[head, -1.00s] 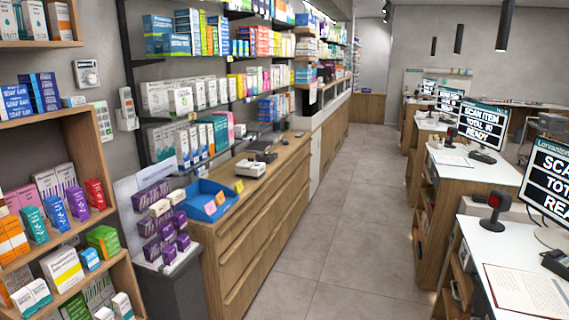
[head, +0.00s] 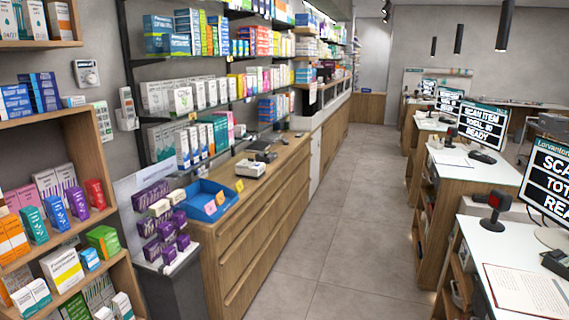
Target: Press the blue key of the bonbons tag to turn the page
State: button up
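I cannot make out a bonbons tag or a blue key in the head view; any lettering on the small labels is too small to read. Small yellow and pink cards (head: 210,207) stand at the front of a blue tray (head: 199,190) on the wooden counter at left centre. My gripper is not in view.
A dark stand with purple and cream boxes (head: 153,227) is beside the wooden drawer counter (head: 250,225). Shelves of medicine boxes line the left wall. White-topped desks (head: 500,250) with screens stand on the right. The grey floor aisle (head: 345,200) between is clear.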

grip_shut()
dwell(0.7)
